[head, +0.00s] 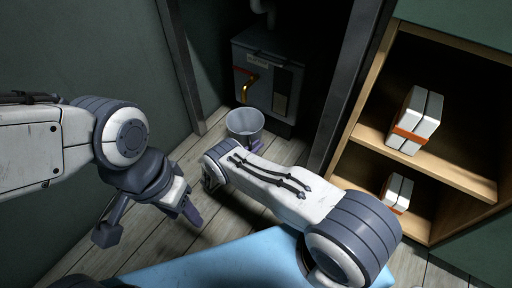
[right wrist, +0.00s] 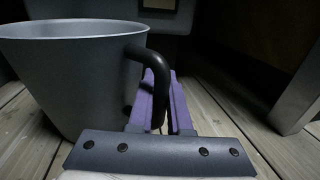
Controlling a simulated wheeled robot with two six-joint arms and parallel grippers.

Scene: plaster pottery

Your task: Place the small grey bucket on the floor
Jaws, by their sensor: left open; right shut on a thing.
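The small grey bucket (head: 244,122) is upright, in front of the dark alcove in the head view. In the right wrist view the bucket (right wrist: 70,75) fills the left side, with its dark curved handle (right wrist: 150,58) toward my gripper. My right gripper (head: 254,146) is shut on the handle, its purple fingers (right wrist: 161,100) on either side of it. The bucket's base is at or just above the plank floor (head: 165,238); I cannot tell whether it touches. My left gripper (head: 150,222) is open and empty, left of the bucket and nearer to me.
A grey metal box (head: 268,85) with a yellow pipe stands in the alcove behind the bucket. A dark post (head: 345,85) stands to the right. A wooden shelf (head: 440,160) at the right holds white bundles. A blue surface (head: 215,262) is at the front. Floor left of the bucket is clear.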

